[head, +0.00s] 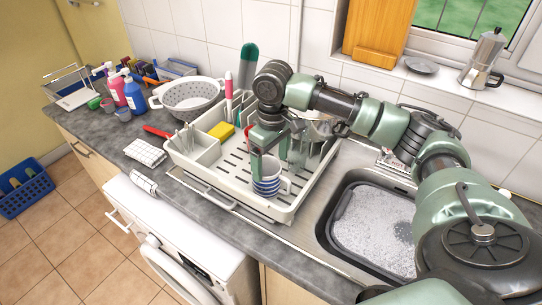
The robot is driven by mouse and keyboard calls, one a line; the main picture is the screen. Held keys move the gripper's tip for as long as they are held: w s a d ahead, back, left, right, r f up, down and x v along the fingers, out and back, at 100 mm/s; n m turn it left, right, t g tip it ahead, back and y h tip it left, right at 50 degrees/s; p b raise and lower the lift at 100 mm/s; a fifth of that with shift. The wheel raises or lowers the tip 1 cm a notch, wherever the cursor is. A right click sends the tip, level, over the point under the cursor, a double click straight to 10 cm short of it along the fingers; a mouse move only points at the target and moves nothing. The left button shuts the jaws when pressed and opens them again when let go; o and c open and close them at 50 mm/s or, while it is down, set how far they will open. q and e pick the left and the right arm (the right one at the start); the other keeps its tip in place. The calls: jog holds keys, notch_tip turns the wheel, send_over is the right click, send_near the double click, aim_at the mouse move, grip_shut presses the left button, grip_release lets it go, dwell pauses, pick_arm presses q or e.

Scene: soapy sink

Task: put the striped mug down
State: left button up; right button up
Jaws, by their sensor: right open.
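The blue-and-white striped mug (267,188) stands in the white dish rack (283,213), near its front right part. It looks upright, with its handle towards the right. My right gripper (267,165) reaches down over the mug from above, with its jaws open. One finger is at the mug's left rim; whether it touches the mug I cannot tell. The gripper hides part of the mug's top. My left gripper is not in view.
Glasses, a yellow sponge (221,130) and a cutlery holder (193,146) share the rack. The soapy sink (372,226) lies to the right. A colander (190,97) and bottles (134,94) stand at the back left. A folded cloth (145,151) lies left of the rack.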

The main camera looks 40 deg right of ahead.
notch_tip(320, 180, up, 4)
jog(key=shift+f, duration=0.1)
dwell(0.6)
